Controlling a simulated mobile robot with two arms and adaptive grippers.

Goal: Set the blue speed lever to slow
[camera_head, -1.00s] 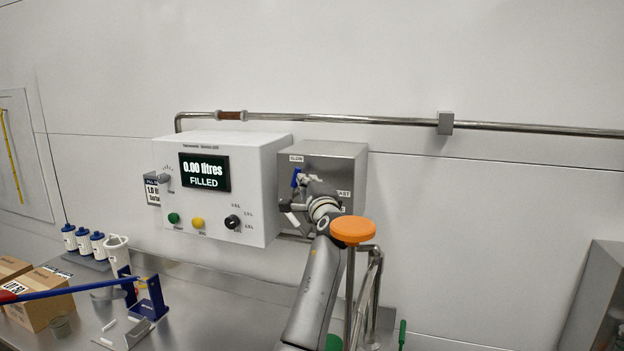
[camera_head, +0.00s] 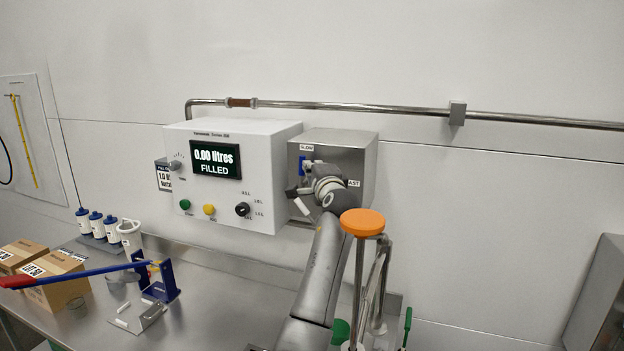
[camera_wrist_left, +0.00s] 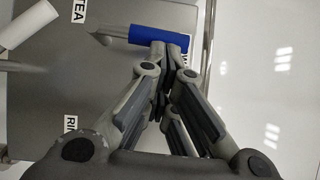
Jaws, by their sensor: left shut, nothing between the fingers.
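The blue speed lever (camera_head: 302,165) is on the front of a grey metal box (camera_head: 360,150), just below the SLOW label (camera_head: 306,147). The FAST label (camera_head: 353,183) is on the box's right side. In the left wrist view the blue lever handle (camera_wrist_left: 158,35) lies crosswise at my fingertips. My left gripper (camera_wrist_left: 165,48) is shut and empty, its tips at or against the handle's near side; contact is not certain. In the head view my left wrist hides the middle of the box and most of the gripper. My right gripper is not in view.
A white lever (camera_head: 299,200) sticks out low on the box; a white handle also shows in the wrist view (camera_wrist_left: 28,25). A white control panel (camera_head: 265,170) adjoins on the left. An orange knob (camera_head: 362,222) on a post stands close right of my arm.

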